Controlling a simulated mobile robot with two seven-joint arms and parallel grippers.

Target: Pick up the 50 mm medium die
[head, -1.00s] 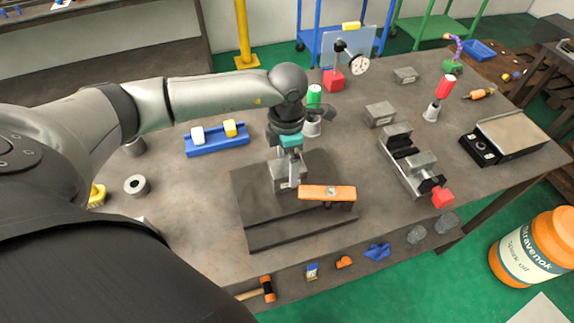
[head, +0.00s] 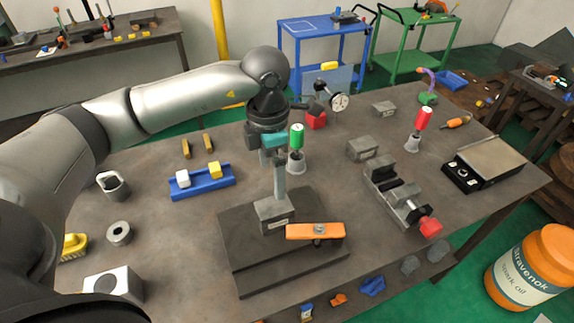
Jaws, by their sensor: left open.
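No size mark is readable, so I cannot tell for sure which piece is the 50 mm medium die. Plain grey steel blocks are candidates: one (head: 363,150) right of centre and a smaller one (head: 384,108) behind it. A grey block with an upright post (head: 275,213) stands on the dark plate (head: 243,262), beside an orange bar (head: 315,231). My left gripper (head: 270,158) is open above this post, behind the block, with its fingers partly hidden. I see nothing between them. My right gripper is out of view.
A blue tray (head: 202,185) holds a white and a yellow block. A green-handled tool (head: 297,140) stands close right of my gripper. A vise (head: 393,192), a red-handled tool (head: 418,125) and a black-based plate (head: 487,162) are at right.

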